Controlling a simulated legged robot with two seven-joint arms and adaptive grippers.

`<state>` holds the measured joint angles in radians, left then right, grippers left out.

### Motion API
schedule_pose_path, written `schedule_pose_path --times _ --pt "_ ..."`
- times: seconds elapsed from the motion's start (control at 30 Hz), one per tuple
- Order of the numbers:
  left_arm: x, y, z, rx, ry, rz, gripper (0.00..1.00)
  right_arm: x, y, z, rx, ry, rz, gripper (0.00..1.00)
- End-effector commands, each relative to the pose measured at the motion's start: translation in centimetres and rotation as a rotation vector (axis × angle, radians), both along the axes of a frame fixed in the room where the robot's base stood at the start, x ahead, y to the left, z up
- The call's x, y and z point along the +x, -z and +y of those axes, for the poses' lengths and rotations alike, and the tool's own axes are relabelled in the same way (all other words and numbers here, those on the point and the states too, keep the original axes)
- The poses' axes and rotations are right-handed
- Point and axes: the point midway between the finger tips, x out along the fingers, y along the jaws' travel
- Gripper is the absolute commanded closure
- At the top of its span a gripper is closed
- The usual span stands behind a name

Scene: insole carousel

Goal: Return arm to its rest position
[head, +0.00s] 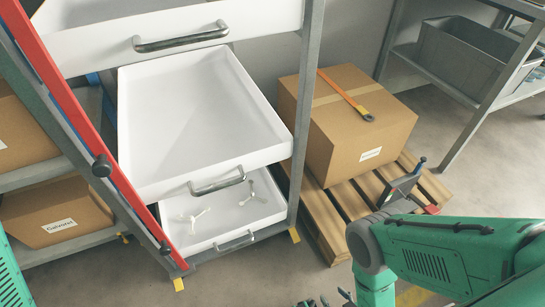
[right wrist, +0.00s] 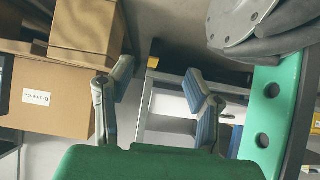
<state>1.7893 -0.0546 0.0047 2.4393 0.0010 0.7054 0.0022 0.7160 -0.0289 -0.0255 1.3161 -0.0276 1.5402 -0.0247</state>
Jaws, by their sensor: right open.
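My right arm (head: 440,252) comes in from the right in the head view, bends at a grey elbow and drops towards the bottom edge. Small dark finger-like parts of my right gripper (head: 325,301) show at that edge, mostly cut off. In the right wrist view my right gripper (right wrist: 157,105) is open, its two grey fingers with blue pads well apart and nothing between them. My left gripper is not in view.
A pulled-out white drawer (head: 190,118) sits above a lower drawer (head: 235,225) holding small white parts. A cardboard box (head: 345,140) stands on a wooden pallet (head: 335,230) near my right elbow. A grey bin (head: 465,55) is at back right. Floor lies open at right.

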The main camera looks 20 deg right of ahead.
Motion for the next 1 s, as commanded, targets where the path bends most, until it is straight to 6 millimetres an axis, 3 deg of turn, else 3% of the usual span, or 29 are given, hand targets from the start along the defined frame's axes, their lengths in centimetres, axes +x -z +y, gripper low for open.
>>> schedule_pose_path --times 0.37,0.53,0.7,1.0 --pt "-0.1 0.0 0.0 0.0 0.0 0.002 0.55 3.9 -3.7 0.0 -0.012 0.005 0.21 0.55" --pt "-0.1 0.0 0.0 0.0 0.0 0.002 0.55 5.1 -8.6 -0.1 -0.022 0.008 0.387 0.55" --pt "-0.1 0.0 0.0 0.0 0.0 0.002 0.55 3.7 -15.2 -0.4 -0.037 0.012 0.586 0.55" --pt "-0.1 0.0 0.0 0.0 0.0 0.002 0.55 -0.6 -24.2 -0.9 -0.058 0.021 0.816 0.55"
